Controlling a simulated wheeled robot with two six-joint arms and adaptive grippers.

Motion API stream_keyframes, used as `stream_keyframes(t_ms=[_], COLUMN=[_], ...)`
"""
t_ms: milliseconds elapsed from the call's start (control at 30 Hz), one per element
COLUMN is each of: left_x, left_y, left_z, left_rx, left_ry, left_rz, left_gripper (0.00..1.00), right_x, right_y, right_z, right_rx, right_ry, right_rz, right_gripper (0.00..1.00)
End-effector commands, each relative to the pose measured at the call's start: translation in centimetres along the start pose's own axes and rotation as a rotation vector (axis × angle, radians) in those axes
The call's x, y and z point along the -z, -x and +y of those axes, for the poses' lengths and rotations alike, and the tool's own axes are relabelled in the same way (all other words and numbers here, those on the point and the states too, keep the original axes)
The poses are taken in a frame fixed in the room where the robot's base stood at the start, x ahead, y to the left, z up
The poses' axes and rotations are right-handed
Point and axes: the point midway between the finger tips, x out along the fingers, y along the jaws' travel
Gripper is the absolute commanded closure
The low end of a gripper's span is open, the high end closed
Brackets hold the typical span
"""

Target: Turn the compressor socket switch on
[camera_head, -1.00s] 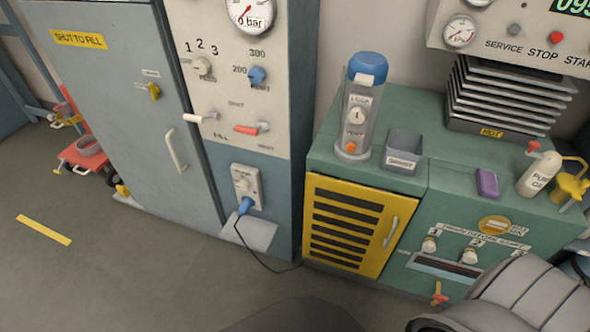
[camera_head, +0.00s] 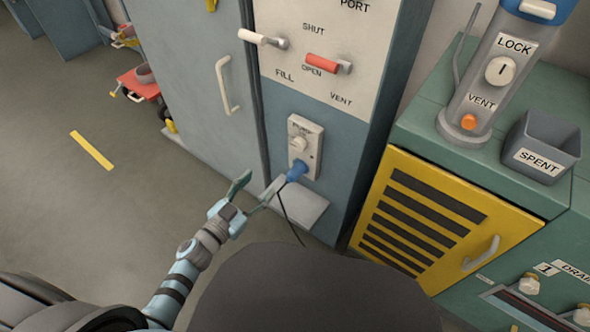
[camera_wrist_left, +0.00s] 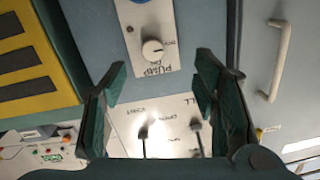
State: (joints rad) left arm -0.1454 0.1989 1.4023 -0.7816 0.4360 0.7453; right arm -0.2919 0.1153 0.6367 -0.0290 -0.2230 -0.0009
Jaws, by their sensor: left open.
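The socket (camera_head: 316,132) is a pale plate on the blue lower front of the tall cabinet. Its round cream switch knob (camera_head: 298,144) sits above a blue plug (camera_head: 296,172) with a dark cable hanging down. My left gripper (camera_head: 257,190) is open and empty, lower left of the socket and apart from it. In the left wrist view, which looks upside down, the open fingers (camera_wrist_left: 160,78) frame the area near the white knob (camera_wrist_left: 152,50). The socket plate (camera_wrist_left: 160,20) shows there too. My right gripper is in neither view.
White (camera_head: 262,38) and red (camera_head: 325,62) levers stick out above the socket. A door handle (camera_head: 227,85) is to its left. A ledge (camera_head: 300,210) lies below the plug. A green bench with a yellow louvred door (camera_head: 420,215) stands right. The floor at left is open.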

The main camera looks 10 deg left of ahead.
Motion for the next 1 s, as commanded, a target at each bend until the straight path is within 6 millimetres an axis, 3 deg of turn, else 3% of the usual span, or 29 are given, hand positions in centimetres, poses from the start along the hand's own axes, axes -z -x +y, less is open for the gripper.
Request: stream_keyframes(t_ms=[33,133,233,500,600,767,1000], left_x=[0.6,2.1,2.5,2.6,2.6,3.0,3.1], left_y=[-0.7,-1.9,-3.9,-11.6,-13.5,-14.9,-15.0], left_z=[0.5,0.7,0.7,1.0,1.1,1.1,1.1], left_rx=[-0.028,-0.048,-0.045,-0.041,-0.041,-0.042,-0.041], left_ry=[-0.015,-0.024,-0.022,-0.021,-0.022,-0.021,-0.021], left_rz=[0.044,0.074,0.073,0.069,0.066,0.066,0.065], left_gripper=[0.46,0.46,0.46,0.46,0.46,0.46,0.46], right_x=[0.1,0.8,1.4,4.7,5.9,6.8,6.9], right_y=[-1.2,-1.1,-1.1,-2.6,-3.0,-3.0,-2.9], right_z=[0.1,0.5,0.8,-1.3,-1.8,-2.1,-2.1], right_rx=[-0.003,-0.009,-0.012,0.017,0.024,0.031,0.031], right_ry=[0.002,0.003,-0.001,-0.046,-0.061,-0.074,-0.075], right_rz=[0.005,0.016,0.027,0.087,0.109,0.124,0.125], right_gripper=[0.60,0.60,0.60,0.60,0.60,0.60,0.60])
